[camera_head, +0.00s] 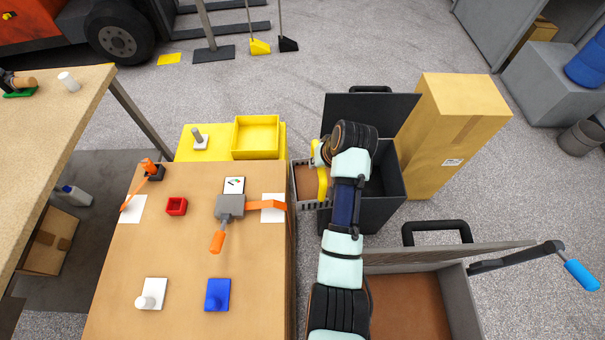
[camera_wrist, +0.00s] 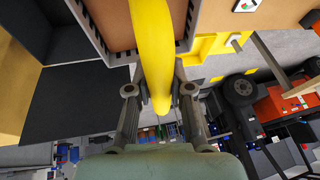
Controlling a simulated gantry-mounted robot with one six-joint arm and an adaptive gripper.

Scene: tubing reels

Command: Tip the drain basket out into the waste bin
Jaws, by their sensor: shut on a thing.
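The drain basket (camera_head: 312,205) is a grey slotted box with a brown inside and a yellow handle (camera_head: 322,184). It sits between the table edge and the waste bin and looks roughly level; I cannot tell what supports it below. The waste bin (camera_head: 390,212) is dark grey, right of the basket, with its lid (camera_head: 372,116) raised at the back. My gripper (camera_wrist: 160,92) is shut on the yellow handle, which runs between its fingers in the wrist view. The basket's slotted rim (camera_wrist: 119,58) shows there too. My arm hides part of the bin opening.
A tall cardboard box (camera_head: 452,130) stands close right of the bin. A grey open box (camera_head: 462,305) with a blue-gripped lever (camera_head: 581,275) lies in front.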

